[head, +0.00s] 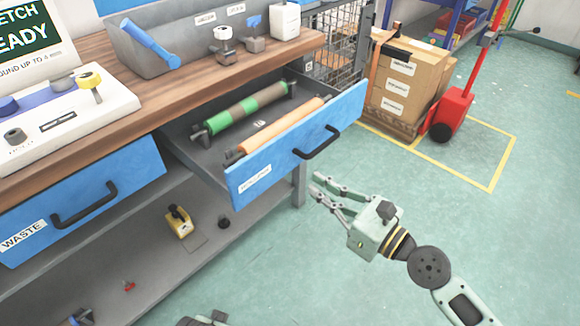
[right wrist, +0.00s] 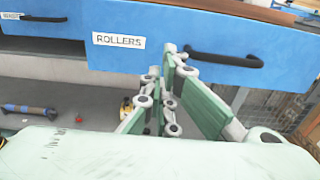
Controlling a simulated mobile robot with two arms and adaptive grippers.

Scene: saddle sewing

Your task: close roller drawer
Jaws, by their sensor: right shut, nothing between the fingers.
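The roller drawer (head: 277,170) is pulled out from under the wooden workbench. Its blue front has a black handle (head: 318,143) and a white label, which reads ROLLERS in the right wrist view (right wrist: 118,40). Inside lie a green-striped roller (head: 246,108) and an orange roller (head: 282,126). My right gripper (head: 316,184) is shut and empty, in front of the drawer and below its handle in the head view. In the right wrist view its fingertips (right wrist: 172,58) overlap the drawer front (right wrist: 215,37), between label and handle. I cannot tell whether they touch.
The WASTE drawer (head: 80,195) beside it is shut. A lower shelf (head: 165,262) holds a yellow item (head: 179,222). Cardboard boxes (head: 405,85) and a red pallet jack (head: 450,110) stand behind, at right. The green floor in front of the drawer is clear.

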